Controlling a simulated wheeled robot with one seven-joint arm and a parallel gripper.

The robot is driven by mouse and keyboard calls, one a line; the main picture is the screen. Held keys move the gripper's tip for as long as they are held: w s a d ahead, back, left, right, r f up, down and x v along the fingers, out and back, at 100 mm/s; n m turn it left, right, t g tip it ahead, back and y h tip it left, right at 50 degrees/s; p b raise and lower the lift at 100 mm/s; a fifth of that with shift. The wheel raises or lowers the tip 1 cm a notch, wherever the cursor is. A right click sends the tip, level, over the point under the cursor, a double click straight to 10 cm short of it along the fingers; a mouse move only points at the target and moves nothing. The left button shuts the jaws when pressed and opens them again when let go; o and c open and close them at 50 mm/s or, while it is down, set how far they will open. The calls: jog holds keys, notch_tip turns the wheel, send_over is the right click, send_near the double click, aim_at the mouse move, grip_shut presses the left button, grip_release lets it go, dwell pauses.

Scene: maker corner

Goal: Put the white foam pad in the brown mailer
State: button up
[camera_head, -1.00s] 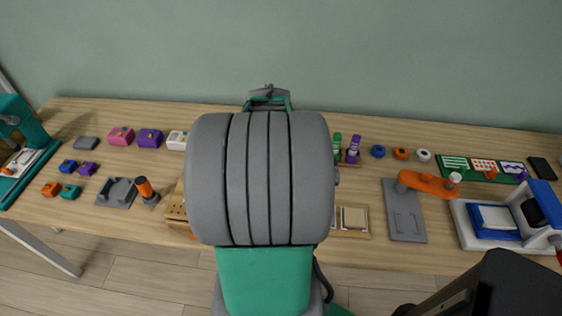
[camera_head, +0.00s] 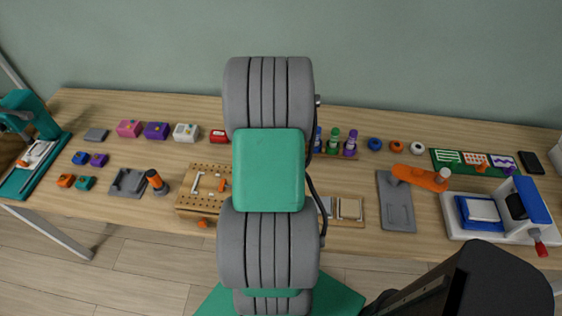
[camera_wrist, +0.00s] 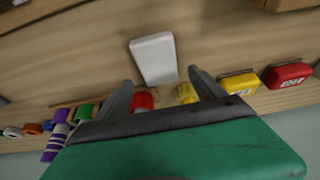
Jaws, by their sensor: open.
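A white, flat, rounded rectangular piece (camera_wrist: 154,58) lies on the wooden table in the wrist view, just beyond my fingertips; it looks like the white foam pad. My gripper (camera_wrist: 161,76) is open, with nothing between its fingers. The white piece is apart from both fingers. In the head view my arm covers the middle of the table and hides the gripper and this piece. I cannot pick out the brown mailer in either view.
A pegboard (camera_head: 187,201) stands left of my arm, and a wooden tray (camera_head: 363,218) right of it. Yellow (camera_wrist: 241,84) and red (camera_wrist: 288,75) boxes and coloured bottles (camera_head: 333,142) line the back. A grey plate with an orange lever (camera_head: 398,208) is further right.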

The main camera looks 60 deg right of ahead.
jog(key=shift+x, duration=0.95)
jog(key=shift+c, duration=0.4)
jog(key=c, duration=1.5)
